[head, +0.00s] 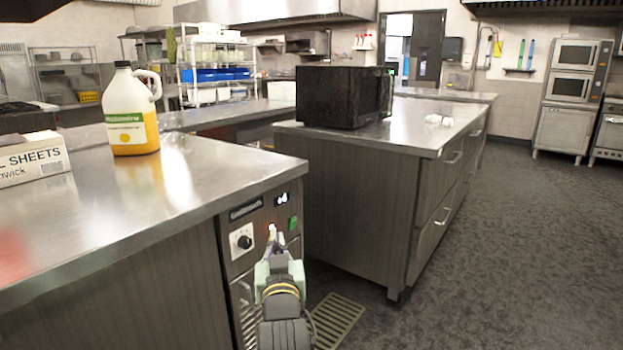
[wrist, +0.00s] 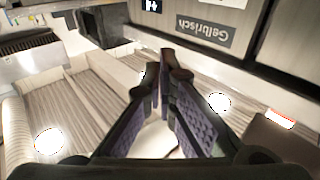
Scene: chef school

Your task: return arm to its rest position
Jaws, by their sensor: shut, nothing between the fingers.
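My gripper (head: 272,236) shows at the lower middle of the head view, in front of the end panel of the near steel counter (head: 215,165). It points away from me and sits below the countertop level. In the wrist view my gripper (wrist: 161,62) has its two dark fingers meeting at the tips, with nothing held between them. The counter's name label (wrist: 204,31) shows beyond the fingers in that view. My arm hides part of the panel in the head view.
A jug of yellow liquid (head: 131,112) and a sheets box (head: 32,160) stand on the near counter. A black microwave (head: 343,96) stands on the second counter (head: 420,138). A floor grate (head: 335,318) lies between the counters. Open dark floor (head: 530,250) extends to the right.

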